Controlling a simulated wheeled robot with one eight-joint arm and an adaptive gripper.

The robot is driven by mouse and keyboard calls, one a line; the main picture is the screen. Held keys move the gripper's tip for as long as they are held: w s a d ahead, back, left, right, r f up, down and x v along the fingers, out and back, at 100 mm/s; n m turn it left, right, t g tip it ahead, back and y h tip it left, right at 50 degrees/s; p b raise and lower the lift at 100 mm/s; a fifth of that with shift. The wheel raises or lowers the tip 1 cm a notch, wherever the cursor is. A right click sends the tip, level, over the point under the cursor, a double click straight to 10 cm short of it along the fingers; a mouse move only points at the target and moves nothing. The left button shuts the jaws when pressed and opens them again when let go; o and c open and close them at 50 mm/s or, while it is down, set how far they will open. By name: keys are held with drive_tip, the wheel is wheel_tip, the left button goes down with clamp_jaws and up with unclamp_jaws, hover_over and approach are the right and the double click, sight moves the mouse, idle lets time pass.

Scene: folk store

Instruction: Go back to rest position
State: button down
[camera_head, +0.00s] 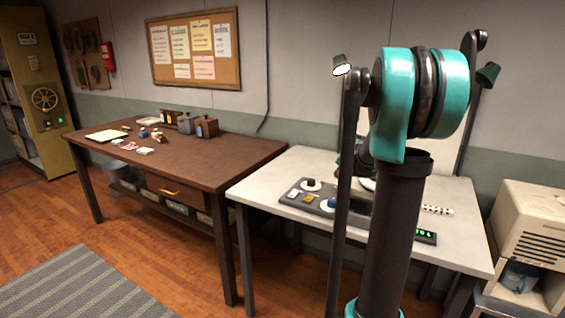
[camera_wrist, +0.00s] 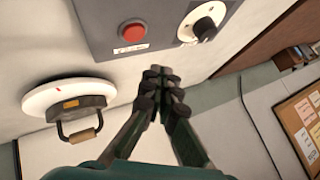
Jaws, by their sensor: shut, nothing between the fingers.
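My gripper (camera_wrist: 163,82) is shut and empty in the wrist view, its dark fingertips together. It appears just in front of a grey panel (camera_wrist: 95,28) with a red button (camera_wrist: 132,32) and a white-and-black knob (camera_wrist: 203,22); I cannot tell the exact gap. A round white plate-like device (camera_wrist: 42,98) with a wooden-gripped handle (camera_wrist: 80,135) lies beside it on the left. In the head view my teal and dark arm rises in front of the white table (camera_head: 265,190), and the gripper is mostly hidden behind it.
The grey panel on the white table also shows in the head view (camera_head: 296,199). A brown desk (camera_head: 235,150) with small items stands to the left. A cream cabinet (camera_head: 535,215) stands at the right. A corkboard (camera_head: 195,48) hangs on the wall.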

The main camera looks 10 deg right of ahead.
drive_tip(key=s+a+n, duration=0.1)
drive_tip(key=s+a, duration=0.2)
drive_tip(key=s+a+f+n, duration=0.1)
drive_tip(key=s+a, duration=0.2)
drive_tip(key=s+a+f+n, duration=0.1)
drive_tip(key=s+a, duration=0.1)
drive_tip(key=s, duration=0.2)
drive_tip(key=shift+a+f+n+g, duration=0.25)
drive_tip(key=shift+a+n+g, duration=0.15)
drive_tip(key=s+a+f+n+g, duration=0.1)
drive_tip(key=s+f, duration=0.3)
drive_tip(key=s, duration=0.4)
drive_tip(key=s+a+f+n+g, duration=0.1)
drive_tip(key=s+a+f+n, duration=0.1)
drive_tip(key=s, duration=0.7)
drive_tip(key=s+a+f+n+g, duration=0.1)
drive_tip(key=s+a+f+g, duration=0.1)
drive_tip(key=s+f, duration=0.4)
drive_tip(key=s, duration=0.3)
drive_tip(key=shift+a+f+n, duration=0.3)
drive_tip(key=shift+a+n, duration=0.1)
drive_tip(key=c, duration=2.2)
unclamp_jaws()
